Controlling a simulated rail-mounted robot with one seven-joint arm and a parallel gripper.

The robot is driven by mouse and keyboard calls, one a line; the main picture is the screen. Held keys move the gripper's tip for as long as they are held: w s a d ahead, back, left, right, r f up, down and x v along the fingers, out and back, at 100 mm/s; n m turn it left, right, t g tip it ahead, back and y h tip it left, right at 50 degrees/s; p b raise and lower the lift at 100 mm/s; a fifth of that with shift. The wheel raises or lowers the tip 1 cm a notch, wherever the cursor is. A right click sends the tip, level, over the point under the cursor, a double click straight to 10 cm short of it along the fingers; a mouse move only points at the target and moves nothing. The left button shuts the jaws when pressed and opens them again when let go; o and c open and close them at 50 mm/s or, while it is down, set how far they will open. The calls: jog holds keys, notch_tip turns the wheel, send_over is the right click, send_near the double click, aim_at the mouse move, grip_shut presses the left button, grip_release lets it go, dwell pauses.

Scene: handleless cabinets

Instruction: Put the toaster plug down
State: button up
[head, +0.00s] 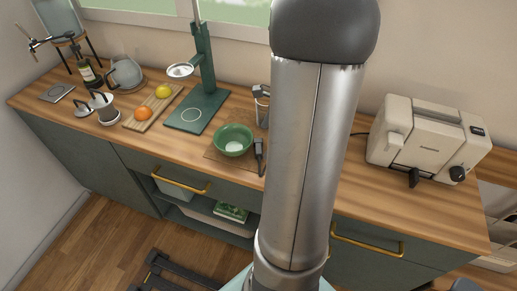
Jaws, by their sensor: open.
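A cream toaster (428,140) stands on the wooden counter at the right. A dark cord (360,133) leaves its left side and passes behind my large metal arm link.
The green bowl (233,140) sits on a thin mat. Bare counter (365,195) lies before the toaster.

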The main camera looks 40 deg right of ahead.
aim_at(259, 148)
jog(key=shift+x, duration=2.8)
jog(key=shift+w+a+r, duration=0.1)
jog(key=shift+w+r, duration=0.05)
jog(key=shift+w, duration=0.1)
jog(key=c, duration=0.9)
jog(key=shift+s+r, duration=0.1)
